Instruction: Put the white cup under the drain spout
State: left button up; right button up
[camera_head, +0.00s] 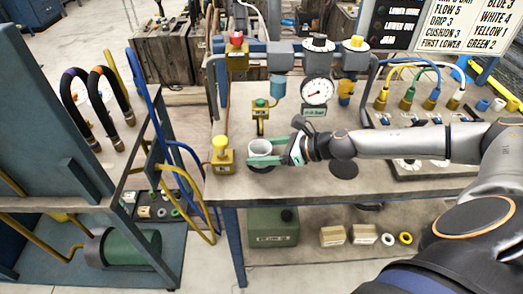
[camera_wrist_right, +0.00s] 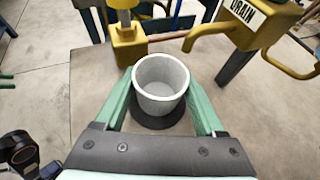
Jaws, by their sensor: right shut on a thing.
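The white cup (camera_head: 260,147) is upright between the green fingers of my right gripper (camera_head: 267,151), which is shut on it. In the right wrist view the cup (camera_wrist_right: 160,98) is open-topped and looks empty. A black round disc (camera_wrist_right: 157,120) shows beneath it; I cannot tell whether the cup touches it. The yellow drain block (camera_wrist_right: 247,28), labelled DRAIN, has a spout (camera_wrist_right: 192,43) to the right of and beyond the cup; the cup is apart from it. In the head view the yellow spout fitting (camera_head: 262,123) stands behind the cup. My left gripper is not seen.
A yellow block with a yellow knob (camera_head: 221,158) stands close to the left of the cup. A gauge (camera_head: 317,92) and valves stand behind. Another black disc (camera_head: 343,168) lies on the bench to the right. The bench's front edge (camera_head: 300,195) is near.

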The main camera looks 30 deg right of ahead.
jog(key=o, duration=1.3)
jog(key=shift+f, duration=0.1)
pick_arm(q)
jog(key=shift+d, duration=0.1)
